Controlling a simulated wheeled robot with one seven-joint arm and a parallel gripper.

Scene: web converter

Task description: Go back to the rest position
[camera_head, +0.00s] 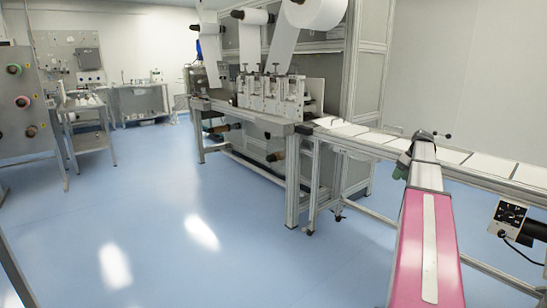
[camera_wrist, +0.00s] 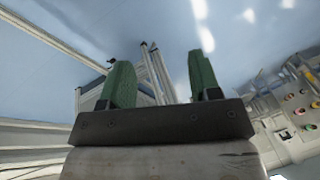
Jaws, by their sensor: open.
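My gripper shows in the wrist view (camera_wrist: 162,85) with its two green fingers spread apart. Nothing is between the fingers; blue floor and a blurred metal frame lie beyond them. In the head view my gripper (camera_head: 401,168) is a small green part at the far end of my pink and grey arm. It appears beside the conveyor (camera_head: 355,137), and my arm hides part of that conveyor. I cannot tell the exact gap between the gripper and the conveyor.
The converter machine (camera_head: 270,95) with white rolls (camera_head: 317,12) stands at centre. A control box (camera_head: 508,215) hangs under the conveyor at right. A grey cabinet (camera_head: 25,110) and a table (camera_head: 85,120) stand at left. The blue floor (camera_head: 190,220) between is clear.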

